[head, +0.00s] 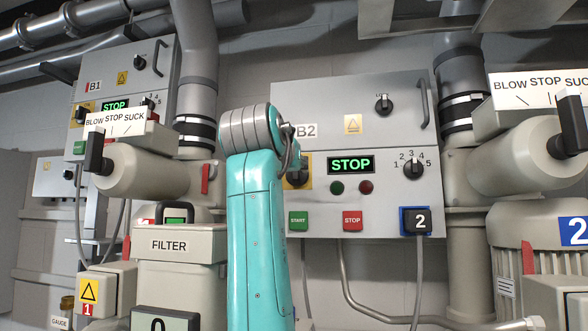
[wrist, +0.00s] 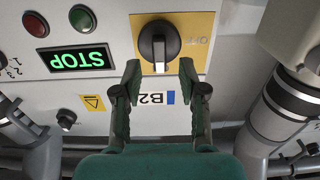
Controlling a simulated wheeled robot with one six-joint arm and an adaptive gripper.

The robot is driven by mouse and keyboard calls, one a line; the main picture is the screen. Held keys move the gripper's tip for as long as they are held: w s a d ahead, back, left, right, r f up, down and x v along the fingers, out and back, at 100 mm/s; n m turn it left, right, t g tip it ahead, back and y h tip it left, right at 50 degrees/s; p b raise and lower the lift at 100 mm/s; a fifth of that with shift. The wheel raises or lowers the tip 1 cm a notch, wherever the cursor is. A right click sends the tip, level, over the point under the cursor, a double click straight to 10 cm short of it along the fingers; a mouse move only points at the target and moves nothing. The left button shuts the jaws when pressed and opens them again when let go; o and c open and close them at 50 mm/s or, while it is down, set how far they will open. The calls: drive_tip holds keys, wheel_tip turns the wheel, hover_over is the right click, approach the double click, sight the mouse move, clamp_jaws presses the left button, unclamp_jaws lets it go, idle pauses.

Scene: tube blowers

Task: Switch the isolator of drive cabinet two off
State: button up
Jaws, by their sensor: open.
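Drive cabinet B2 (head: 400,105) is grey and faces me, with a green STOP display (head: 351,164). Its isolator, a black rotary knob on a yellow plate, shows in the head view (head: 299,178), partly hidden by my arm. In the upside-down wrist view the isolator knob (wrist: 159,46) has its white mark running up and down the picture, and the word OFF lies to its right. My gripper (wrist: 160,68) is open and empty, its fingertips a little short of the knob, one to each side of its line.
Start (head: 298,221) and stop (head: 352,221) buttons, a numbered selector (head: 413,169) and a blue-framed connector (head: 415,221) share the panel. Cabinet B1 (head: 120,90) stands at the left. Thick pipes (head: 198,80) and blower valves flank cabinet B2.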

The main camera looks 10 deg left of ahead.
sight(297, 174)
drive_tip(key=shift+w+d, duration=0.1)
drive_tip(key=shift+w, duration=1.35)
clamp_jaws()
drive_tip(key=shift+a+f+n, duration=0.2)
drive_tip(key=shift+n, duration=2.8)
drive_tip(key=shift+a+f+n, duration=0.15)
drive_tip(key=shift+n, duration=2.85)
drive_tip(key=shift+a+f+n, duration=0.2)
drive_tip(key=shift+n, duration=2.8)
